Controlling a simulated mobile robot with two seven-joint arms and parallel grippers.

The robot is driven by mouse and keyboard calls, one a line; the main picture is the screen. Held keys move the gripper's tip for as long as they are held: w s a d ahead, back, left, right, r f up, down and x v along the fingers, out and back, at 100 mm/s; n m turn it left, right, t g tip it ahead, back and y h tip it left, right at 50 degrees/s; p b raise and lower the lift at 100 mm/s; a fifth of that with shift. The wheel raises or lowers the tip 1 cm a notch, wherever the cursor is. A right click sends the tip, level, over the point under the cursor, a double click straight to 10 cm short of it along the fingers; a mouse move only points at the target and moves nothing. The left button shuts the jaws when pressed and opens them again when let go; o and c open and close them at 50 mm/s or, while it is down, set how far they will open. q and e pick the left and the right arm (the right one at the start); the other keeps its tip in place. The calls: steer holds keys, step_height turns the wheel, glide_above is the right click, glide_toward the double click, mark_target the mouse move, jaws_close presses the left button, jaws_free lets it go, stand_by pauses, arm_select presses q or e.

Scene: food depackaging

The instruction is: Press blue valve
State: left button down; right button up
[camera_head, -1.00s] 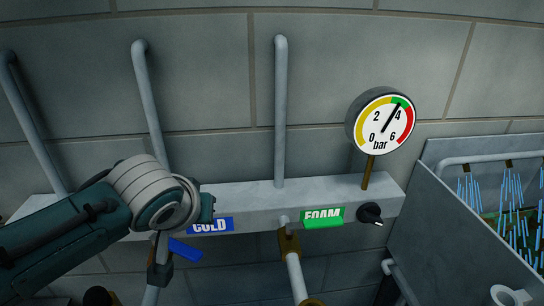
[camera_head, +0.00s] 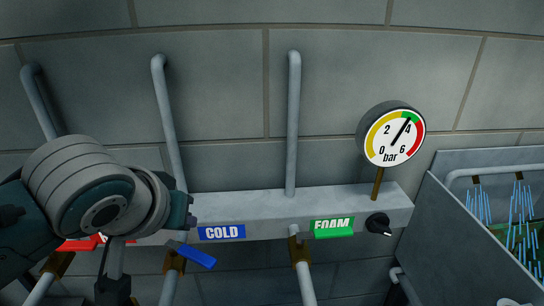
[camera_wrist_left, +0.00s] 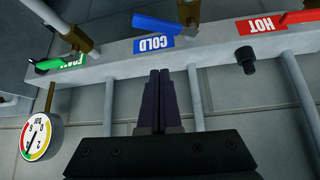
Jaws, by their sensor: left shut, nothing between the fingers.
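The blue valve handle (camera_head: 197,257) slants down to the right below the blue COLD label (camera_head: 221,232) on the grey manifold. In the left wrist view the blue handle (camera_wrist_left: 171,26) lies beyond my fingers, beside the COLD label (camera_wrist_left: 153,44). My left gripper (camera_wrist_left: 161,74) is shut and empty, its dark fingertips over the manifold edge just short of the label. No contact with the handle is visible. In the head view my wrist hides most of this gripper; a small purplish tip (camera_head: 192,219) shows left of the label. My right gripper is not in view.
A red HOT handle (camera_wrist_left: 302,16) is on the other side. Vertical pipes rise behind. The pressure gauge (camera_head: 392,137) stands above the manifold. A grey tank (camera_head: 455,230) is at far right.

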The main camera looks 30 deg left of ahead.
mark_target(190, 254)
arm_select(q)
steer(key=shift+w+d+f+b, duration=0.15)
steer(key=shift+w+b, duration=0.15)
steer(key=shift+w, duration=0.15)
steer(key=w+r+m+g+h+b, duration=0.1)
steer(key=m+b, duration=0.1)
steer(key=b, duration=0.1)
steer(key=w+r+m+g+h+b, duration=0.1)
steer(key=m+g+h+b, duration=0.1)
steer(key=b, duration=0.1)
steer(key=shift+w+r+m, duration=0.1)
steer(key=shift+w+m, duration=0.2)
steer(key=shift+w, duration=0.1)
step_height(190, 254, down, 10)
steer(key=p, duration=0.1)
steer(key=shift+s+r, duration=0.25)
steer(key=shift+s, duration=0.15)
